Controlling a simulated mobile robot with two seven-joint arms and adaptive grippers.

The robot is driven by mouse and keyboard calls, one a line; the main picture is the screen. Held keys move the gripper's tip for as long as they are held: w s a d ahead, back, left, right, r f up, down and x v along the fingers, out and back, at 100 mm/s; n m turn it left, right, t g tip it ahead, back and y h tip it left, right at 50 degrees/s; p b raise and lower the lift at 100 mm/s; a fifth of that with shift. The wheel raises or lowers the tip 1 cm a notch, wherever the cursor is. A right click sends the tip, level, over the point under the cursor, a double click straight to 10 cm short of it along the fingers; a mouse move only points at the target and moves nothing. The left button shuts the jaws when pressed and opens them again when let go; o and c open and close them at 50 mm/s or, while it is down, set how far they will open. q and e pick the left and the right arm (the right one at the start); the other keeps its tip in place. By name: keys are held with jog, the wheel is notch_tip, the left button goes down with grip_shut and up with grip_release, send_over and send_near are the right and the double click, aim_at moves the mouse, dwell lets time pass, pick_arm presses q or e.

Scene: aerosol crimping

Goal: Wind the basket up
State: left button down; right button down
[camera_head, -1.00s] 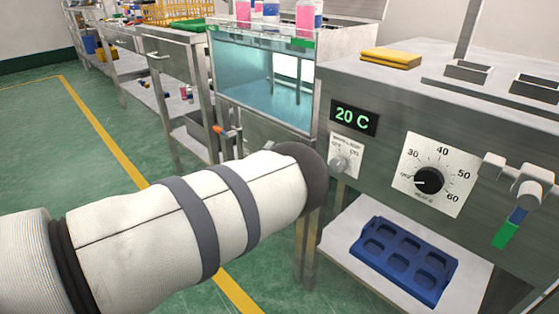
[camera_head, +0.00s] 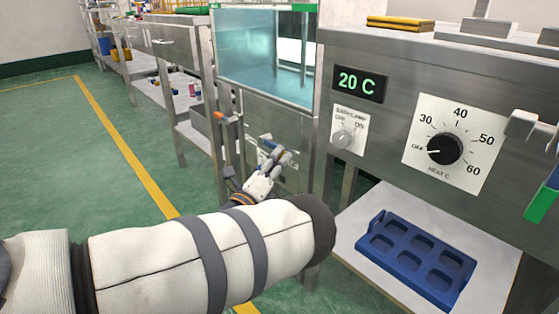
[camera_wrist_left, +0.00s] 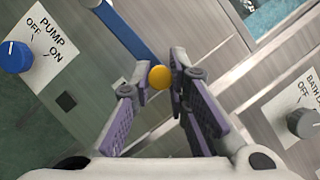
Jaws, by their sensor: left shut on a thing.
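My left gripper (camera_head: 274,158) is in front of the metal cabinet front below the glass-sided water tank (camera_head: 265,65). In the left wrist view its fingers (camera_wrist_left: 158,76) are closed around a round yellow knob (camera_wrist_left: 160,77). A blue bar (camera_wrist_left: 127,34) runs from the knob toward the top left, like a crank arm. A bit of blue shows beside the fingers in the head view. I see no basket clearly inside the tank. My right gripper is not in view.
A pump switch (camera_wrist_left: 16,57) with a blue knob and a bath switch (camera_wrist_left: 302,123) flank the gripper in the wrist view. The heat dial (camera_head: 445,149) and the 20 C display (camera_head: 360,84) are to the right. A blue tray (camera_head: 416,258) lies on the lower shelf.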

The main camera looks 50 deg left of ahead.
pick_arm(q)
jog(key=shift+s+a+f, duration=0.1)
jog(key=shift+a+f, duration=0.1)
jog(key=shift+f, duration=0.15)
jog(key=c, duration=1.6)
grip_release()
jog(key=shift+a, duration=0.1)
jog(key=shift+o, duration=0.2)
jog(key=v, duration=1.2)
jog(key=shift+r, duration=0.1)
